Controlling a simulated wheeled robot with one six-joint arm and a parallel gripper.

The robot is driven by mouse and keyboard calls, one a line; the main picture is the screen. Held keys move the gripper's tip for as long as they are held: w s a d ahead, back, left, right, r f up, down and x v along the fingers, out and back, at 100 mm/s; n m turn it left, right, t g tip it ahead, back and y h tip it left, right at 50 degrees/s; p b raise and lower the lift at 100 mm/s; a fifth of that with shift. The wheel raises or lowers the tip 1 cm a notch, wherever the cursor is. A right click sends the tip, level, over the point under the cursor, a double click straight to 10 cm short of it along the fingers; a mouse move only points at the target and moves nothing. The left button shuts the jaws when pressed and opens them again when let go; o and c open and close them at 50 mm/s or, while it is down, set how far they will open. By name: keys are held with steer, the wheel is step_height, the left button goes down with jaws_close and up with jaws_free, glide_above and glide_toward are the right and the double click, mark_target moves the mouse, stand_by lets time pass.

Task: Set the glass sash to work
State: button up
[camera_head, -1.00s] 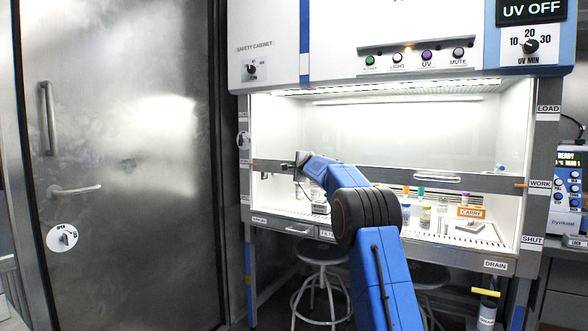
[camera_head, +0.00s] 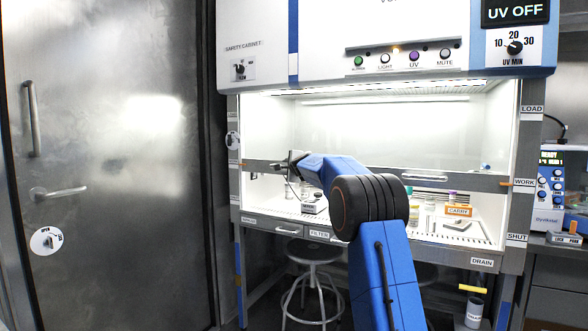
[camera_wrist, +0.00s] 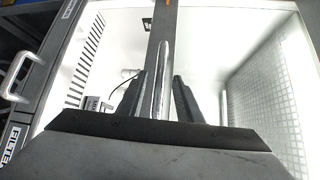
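The glass sash has a grey bottom bar (camera_head: 463,179) running across the cabinet front. A light handle (camera_head: 425,177) sits on its right part. An orange pointer (camera_head: 504,184) at the bar's right end is level with the WORK label (camera_head: 524,182). My gripper (camera_head: 293,160) is at the left part of the bar, partly hidden by my arm. In the wrist view the bar (camera_wrist: 172,22) runs away between my two fingers (camera_wrist: 160,90). A thin light handle (camera_wrist: 164,58) lies between them, with gaps visible beside it. The fingers look open.
Inside the cabinet (camera_head: 400,125) stand bottles and a CARRY block (camera_head: 458,211). LOAD (camera_head: 532,109) and SHUT (camera_head: 516,238) labels mark the right post. A stool (camera_head: 314,255) stands below. A metal door (camera_head: 110,160) is at left, and a blue device (camera_head: 558,190) at right.

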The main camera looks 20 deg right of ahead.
steer(key=s+a+r, duration=0.1)
steer(key=s, duration=1)
steer(key=shift+s+a+r, duration=0.15)
steer(key=shift+s+r, duration=0.2)
steer(key=shift+s, duration=0.05)
steer(key=s+a+f+n+g+y, duration=0.2)
steer(key=s+a+f+n, duration=0.15)
steer(key=s+a, duration=0.45)
steer(key=s+a+f+n+g+y, duration=0.15)
steer(key=s+a+n, duration=0.4)
steer(key=s, duration=0.55)
steer(key=s+a+f+n+g+y, duration=0.1)
steer(key=s+a+f+n+y, duration=0.15)
steer(key=s+a, duration=0.6)
steer(key=s+f+n+g+h, duration=0.1)
steer(key=s+f+n+g, duration=0.1)
steer(key=s+f, duration=0.6)
steer(key=s+d+f+n+g+h, duration=0.1)
steer(key=s+f+n, duration=0.3)
steer(key=s+f, duration=0.5)
steer(key=s+d+f+n+g+h, duration=0.1)
steer(key=s+f, duration=0.7)
steer(key=s, duration=1.3)
steer(key=n+g+h, duration=0.1)
steer(key=n+g, duration=0.1)
steer(key=g, duration=0.1)
steer(key=shift+s+f, duration=0.15)
